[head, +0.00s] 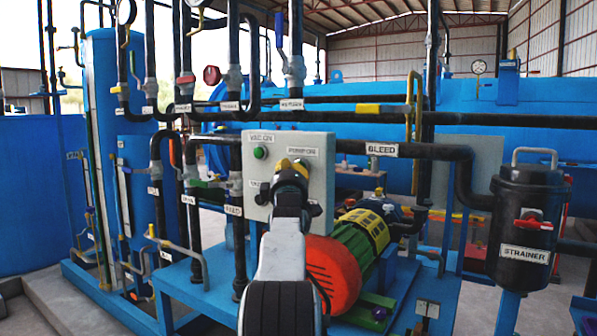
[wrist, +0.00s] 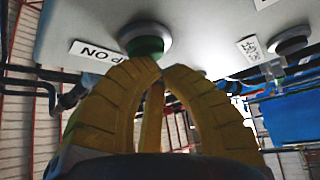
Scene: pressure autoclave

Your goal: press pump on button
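The control box (head: 325,190) is a light grey panel with buttons and white labels. The "PUMP ON" label (head: 302,151) is at its upper right; my gripper (head: 296,164) covers the button below it.
A green button (head: 259,153) under the "VAC ON" label is at the box's upper left. Another dark button (wrist: 291,41) shows in the wrist view. Black pipes (head: 340,146) run behind the box, and a red and green pump motor (head: 345,255) stands to the lower right.

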